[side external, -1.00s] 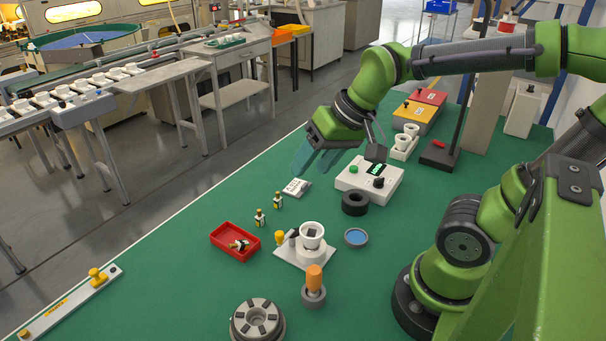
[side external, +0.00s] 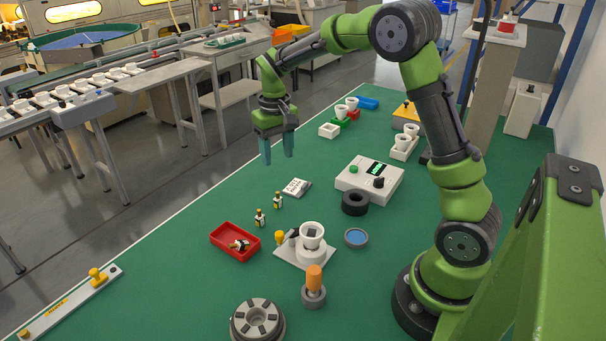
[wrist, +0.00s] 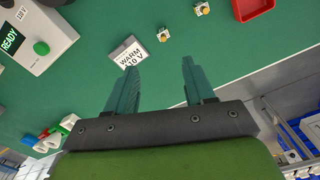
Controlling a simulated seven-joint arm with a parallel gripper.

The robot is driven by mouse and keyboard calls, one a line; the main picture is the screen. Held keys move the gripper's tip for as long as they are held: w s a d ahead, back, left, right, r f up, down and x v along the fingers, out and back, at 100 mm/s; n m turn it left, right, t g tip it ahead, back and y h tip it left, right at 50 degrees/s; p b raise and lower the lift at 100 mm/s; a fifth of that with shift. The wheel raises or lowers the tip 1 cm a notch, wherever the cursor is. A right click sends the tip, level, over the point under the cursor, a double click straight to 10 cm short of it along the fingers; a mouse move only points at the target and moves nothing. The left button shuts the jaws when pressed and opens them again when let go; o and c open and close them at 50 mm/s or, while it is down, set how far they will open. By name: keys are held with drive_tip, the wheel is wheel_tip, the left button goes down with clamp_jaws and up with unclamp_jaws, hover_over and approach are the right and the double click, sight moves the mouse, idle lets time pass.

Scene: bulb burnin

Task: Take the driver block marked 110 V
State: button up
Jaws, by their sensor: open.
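Two small blocks with yellow and dark parts stand on the green table, one nearer (side external: 259,217) and one farther (side external: 278,200). They also show at the top of the wrist view, one nearer the middle (wrist: 163,37) and one to its right (wrist: 202,9). I cannot read any marking on them.
A white box with a green button (side external: 368,182) stands right of the card; its display reads READY in the wrist view. A red tray (side external: 235,241) with small parts and a white cup fixture (side external: 311,242) are nearer. Table around the card is mostly clear.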

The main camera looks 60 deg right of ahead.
sight(278, 192)
wheel_tip(278, 192, down, 8)
drive_tip(key=shift+f, duration=0.1)
drive_tip(key=f, duration=0.5)
drive_tip(key=shift+a+f, duration=0.1)
drive_tip(key=shift+a, duration=0.25)
clamp_jaws()
